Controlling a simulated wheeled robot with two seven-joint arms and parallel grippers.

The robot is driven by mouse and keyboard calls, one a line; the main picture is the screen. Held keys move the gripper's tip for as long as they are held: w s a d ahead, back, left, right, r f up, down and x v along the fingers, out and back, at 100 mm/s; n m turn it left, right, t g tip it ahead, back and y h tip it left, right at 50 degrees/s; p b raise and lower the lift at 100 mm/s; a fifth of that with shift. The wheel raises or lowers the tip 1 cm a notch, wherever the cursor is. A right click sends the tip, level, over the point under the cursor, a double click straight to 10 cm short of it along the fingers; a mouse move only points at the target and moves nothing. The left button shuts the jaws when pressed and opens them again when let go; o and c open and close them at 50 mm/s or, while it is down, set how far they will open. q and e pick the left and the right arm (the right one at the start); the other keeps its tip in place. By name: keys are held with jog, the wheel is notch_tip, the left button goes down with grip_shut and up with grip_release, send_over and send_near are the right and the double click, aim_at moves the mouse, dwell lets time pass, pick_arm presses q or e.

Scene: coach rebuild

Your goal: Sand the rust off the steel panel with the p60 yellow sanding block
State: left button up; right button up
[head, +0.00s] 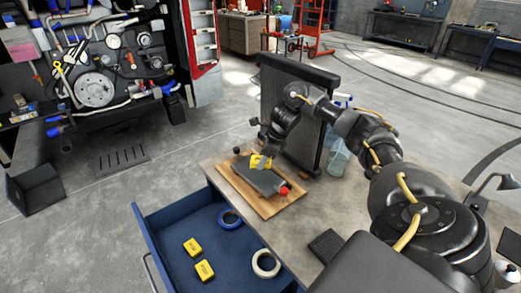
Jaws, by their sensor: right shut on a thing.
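The steel panel (263,181) is a dark grey plate lying on a wooden board (267,210) on the workbench. My right gripper (261,162) is at the panel's far end, shut on a yellow sanding block (256,162). The block is at or just above the panel's surface; I cannot tell if it touches. The fingers partly hide it, and its grit marking is too small to read. Any rust is too small to make out. Two more yellow blocks lie in the open blue drawer, one farther (192,247) and one nearer (205,270). My left gripper is out of view.
A red knob (283,191) sits at the panel's near right end. A black radiator-like panel (296,105) stands upright behind the board, with a clear bottle (339,158) beside it. The drawer (158,240) also holds blue tape (231,219) and cream tape (266,264). A dark pad (326,245) lies on the bench (310,222).

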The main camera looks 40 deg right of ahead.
jog(key=shift+w+a+r+p, duration=0.15)
jog(key=shift+r+p, duration=0.5)
jog(key=shift+r, duration=0.5)
